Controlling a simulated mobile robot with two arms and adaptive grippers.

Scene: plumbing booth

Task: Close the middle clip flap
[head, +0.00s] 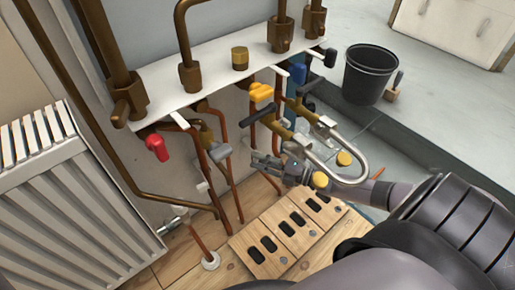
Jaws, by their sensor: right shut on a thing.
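My right gripper (260,163) reaches in from the right, low beside the copper pipes (237,205) under the white shelf. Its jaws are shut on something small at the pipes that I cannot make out. Small white clip-like pieces show on the pipework: one below the shelf at left (180,120), one below its middle (279,69), and one lower on a pipe (203,187). I cannot tell which is the middle clip flap, or whether its flap is open. My left gripper is out of view.
The white shelf (212,77) carries brass fittings. A red-handled valve (157,147), a yellow-handled valve (261,92) and a silver U-shaped pipe (350,165) crowd the space. A white radiator (60,200) stands left, a slotted wooden block (285,232) below, a black bucket (370,75) behind.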

